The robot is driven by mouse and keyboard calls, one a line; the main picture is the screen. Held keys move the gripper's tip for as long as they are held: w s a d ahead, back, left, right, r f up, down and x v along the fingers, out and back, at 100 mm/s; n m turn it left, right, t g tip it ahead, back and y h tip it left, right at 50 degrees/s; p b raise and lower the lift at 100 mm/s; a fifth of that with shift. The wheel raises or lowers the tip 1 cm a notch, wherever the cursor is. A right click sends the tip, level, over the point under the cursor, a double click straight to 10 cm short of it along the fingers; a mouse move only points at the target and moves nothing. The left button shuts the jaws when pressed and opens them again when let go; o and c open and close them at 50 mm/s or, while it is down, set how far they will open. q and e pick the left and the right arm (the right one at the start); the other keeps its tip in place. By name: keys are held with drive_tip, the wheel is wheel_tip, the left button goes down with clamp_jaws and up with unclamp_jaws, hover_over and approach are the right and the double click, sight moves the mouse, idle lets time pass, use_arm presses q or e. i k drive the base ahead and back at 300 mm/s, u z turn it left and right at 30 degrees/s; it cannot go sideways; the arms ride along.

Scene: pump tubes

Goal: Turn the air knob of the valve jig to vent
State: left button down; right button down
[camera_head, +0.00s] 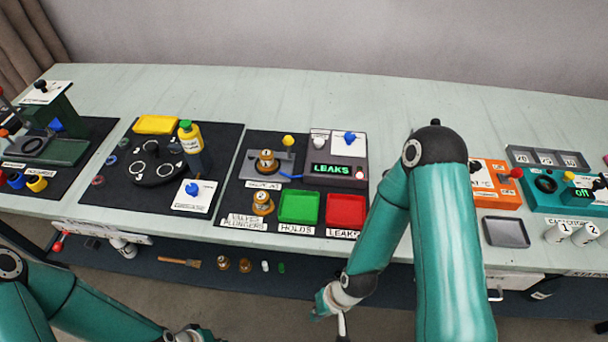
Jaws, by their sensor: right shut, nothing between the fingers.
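The valve jig (256,172) stands on a dark mat in the middle of the table, with a brass valve (266,160) on it. A blue knob (350,138) sits on a white plate at the jig's back right. I take it for the air knob; its label is too small to read. My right gripper (342,326) is shut and empty at the bottom, in front of the table edge, well away from the knob. My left gripper (195,334) is at the bottom edge, partly cut off.
A green tray (299,206) and a red tray (346,210) lie at the jig's front. Another brass valve (262,203) stands left of them. A yellow bottle (190,136) is on the left station. My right arm hides part of the table right of the jig.

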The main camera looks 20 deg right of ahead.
sight(348, 137)
drive_tip(key=u, duration=0.6)
drive_tip(key=k, duration=0.85)
drive_tip(key=z, duration=0.4)
